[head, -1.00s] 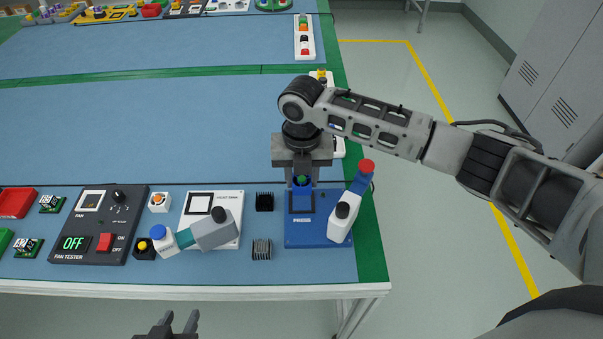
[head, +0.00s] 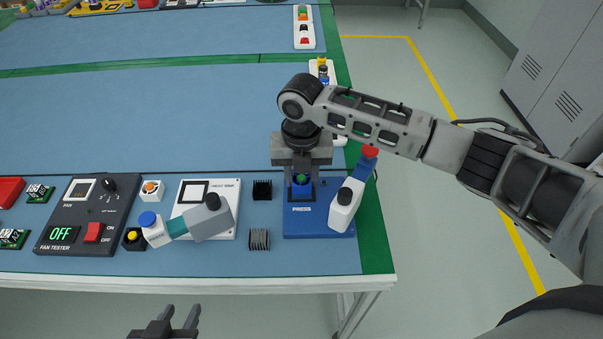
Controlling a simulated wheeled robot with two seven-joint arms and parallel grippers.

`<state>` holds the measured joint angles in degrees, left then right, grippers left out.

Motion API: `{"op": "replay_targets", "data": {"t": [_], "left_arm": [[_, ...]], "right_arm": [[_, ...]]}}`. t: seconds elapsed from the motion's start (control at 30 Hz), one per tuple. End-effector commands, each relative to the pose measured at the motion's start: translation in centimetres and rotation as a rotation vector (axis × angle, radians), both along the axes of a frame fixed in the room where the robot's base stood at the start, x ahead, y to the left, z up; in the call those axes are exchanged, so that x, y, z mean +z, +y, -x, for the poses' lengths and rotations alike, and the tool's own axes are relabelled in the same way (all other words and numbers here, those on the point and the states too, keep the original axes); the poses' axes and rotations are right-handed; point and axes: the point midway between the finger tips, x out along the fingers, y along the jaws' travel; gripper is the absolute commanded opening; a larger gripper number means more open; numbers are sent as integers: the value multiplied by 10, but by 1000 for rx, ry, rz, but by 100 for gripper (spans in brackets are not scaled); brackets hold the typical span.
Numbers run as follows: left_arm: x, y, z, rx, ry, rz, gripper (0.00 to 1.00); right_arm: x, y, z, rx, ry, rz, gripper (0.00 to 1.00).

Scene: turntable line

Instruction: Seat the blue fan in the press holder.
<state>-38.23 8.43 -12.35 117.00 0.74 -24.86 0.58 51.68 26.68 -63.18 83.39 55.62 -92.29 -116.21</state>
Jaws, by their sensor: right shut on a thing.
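The press (head: 322,219) is a blue base marked PRESS near the table's right front corner, with a white and red lever on its right side. My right gripper (head: 301,174) is above the back of the press, pointing down. My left gripper (head: 180,316) is open and empty, below the table's front edge.
A black heatsink (head: 262,190) and a grey heatsink (head: 259,239) lie left of the press. Further left are a white tester (head: 227,219) with a grey lever and the fan tester (head: 82,236), reading OFF.

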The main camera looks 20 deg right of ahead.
Motion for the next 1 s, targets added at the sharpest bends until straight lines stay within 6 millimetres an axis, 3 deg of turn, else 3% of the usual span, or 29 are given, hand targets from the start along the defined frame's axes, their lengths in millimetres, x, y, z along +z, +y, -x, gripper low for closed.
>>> {"op": "replay_targets", "data": {"t": [1.0], "left_arm": [[7,1,-5,0,-10,-3,36]], "right_arm": [[0,0,-2,0,0,0,13]]}}
